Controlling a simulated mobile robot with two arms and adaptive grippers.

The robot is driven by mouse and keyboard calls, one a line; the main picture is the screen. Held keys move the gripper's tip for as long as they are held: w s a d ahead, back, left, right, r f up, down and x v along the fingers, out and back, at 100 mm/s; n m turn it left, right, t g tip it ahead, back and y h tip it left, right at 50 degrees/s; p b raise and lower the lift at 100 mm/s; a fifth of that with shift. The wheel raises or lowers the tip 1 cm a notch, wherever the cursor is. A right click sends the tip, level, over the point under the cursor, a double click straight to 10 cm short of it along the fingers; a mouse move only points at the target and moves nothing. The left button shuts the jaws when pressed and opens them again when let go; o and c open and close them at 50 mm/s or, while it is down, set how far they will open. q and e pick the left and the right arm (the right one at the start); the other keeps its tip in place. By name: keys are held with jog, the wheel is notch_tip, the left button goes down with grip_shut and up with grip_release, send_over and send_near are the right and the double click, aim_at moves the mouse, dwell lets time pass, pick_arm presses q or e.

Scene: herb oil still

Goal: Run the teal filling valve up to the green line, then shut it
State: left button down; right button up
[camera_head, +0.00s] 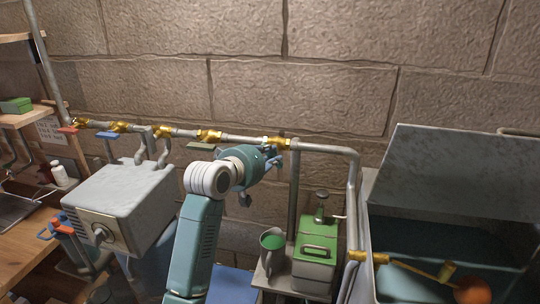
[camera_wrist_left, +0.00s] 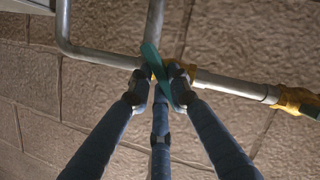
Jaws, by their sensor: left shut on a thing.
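The teal filling valve's lever (camera_wrist_left: 153,58) shows in the left wrist view as a flat bar slanting across the grey pipe. The brass valve body (camera_head: 283,143) shows in the head view on the wall pipe, right of the middle. My left gripper (camera_head: 272,160) is at this valve and hides most of the lever there. In the left wrist view its fingers (camera_wrist_left: 160,78) are closed on the lever from both sides. I cannot make out a green line in either view. My right gripper is in neither view.
Other valves sit left along the pipe, with red (camera_head: 68,129), blue (camera_head: 108,135) and dark green (camera_head: 201,146) levers. A grey box unit (camera_head: 120,200) stands below them. A green canister (camera_head: 315,250) and a jug (camera_head: 272,255) stand below right. An open metal tank (camera_head: 440,170) is at right.

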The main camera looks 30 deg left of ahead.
pick_arm(q)
jog(key=m+g+y, duration=0.1)
jog(key=m+y, duration=0.1)
jog(key=m, duration=0.1)
jog(key=shift+d, duration=0.1)
jog(key=shift+d+m+g+y, duration=0.1)
jog(key=shift+m+g+y, duration=0.2)
jog(key=shift+m+y, duration=0.7)
jog(key=shift+m, duration=0.4)
jog(key=c, duration=1.6)
grip_release()
jog(key=shift+f, duration=0.1)
jog(key=v, duration=1.2)
